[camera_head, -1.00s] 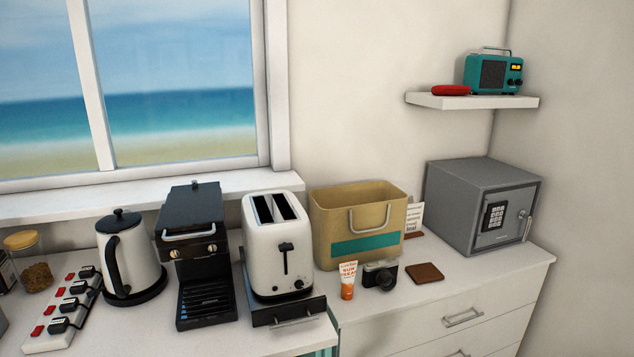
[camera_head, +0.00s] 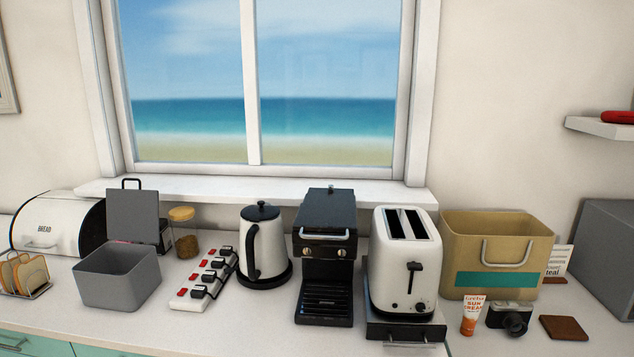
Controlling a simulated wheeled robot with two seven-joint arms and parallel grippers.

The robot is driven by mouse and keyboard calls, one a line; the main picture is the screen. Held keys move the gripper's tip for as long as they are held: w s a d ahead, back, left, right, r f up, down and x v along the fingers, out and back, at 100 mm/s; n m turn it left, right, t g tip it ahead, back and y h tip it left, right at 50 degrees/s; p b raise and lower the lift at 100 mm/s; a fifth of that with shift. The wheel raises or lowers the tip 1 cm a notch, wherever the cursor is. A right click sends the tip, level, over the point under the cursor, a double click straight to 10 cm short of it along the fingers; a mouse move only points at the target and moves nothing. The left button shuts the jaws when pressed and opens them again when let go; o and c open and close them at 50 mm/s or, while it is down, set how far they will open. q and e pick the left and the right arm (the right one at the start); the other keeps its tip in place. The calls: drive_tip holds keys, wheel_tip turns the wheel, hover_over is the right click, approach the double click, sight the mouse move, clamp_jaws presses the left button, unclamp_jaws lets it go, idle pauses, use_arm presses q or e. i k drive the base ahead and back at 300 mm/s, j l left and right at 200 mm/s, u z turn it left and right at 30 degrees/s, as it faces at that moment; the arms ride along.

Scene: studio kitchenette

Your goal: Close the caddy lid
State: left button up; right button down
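The caddy (camera_head: 117,284) is a grey open-topped box on the left part of the counter. Its flat grey lid (camera_head: 133,216) stands upright at the back of the box, with a black loop handle at its top edge. The lid is open and the inside of the box shows from above. Neither of my grippers is in view.
A white bread bin (camera_head: 60,222) stands behind left of the caddy, and a toast rack (camera_head: 24,275) is at its left. A power strip (camera_head: 204,284), a kettle (camera_head: 264,247), a coffee machine (camera_head: 325,270) and a toaster (camera_head: 402,275) stand to its right. The counter front is clear.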

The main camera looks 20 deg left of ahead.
sight(133, 215)
drive_tip(key=u, duration=1.75)
drive_tip(key=j+z, duration=0.1)
drive_tip(key=z, duration=0.7)
drive_tip(key=j+z, duration=0.5)
drive_tip(key=j, duration=0.15)
drive_tip(key=k+j+z, duration=0.15)
drive_tip(key=j+z, duration=0.35)
drive_tip(key=j, duration=0.15)
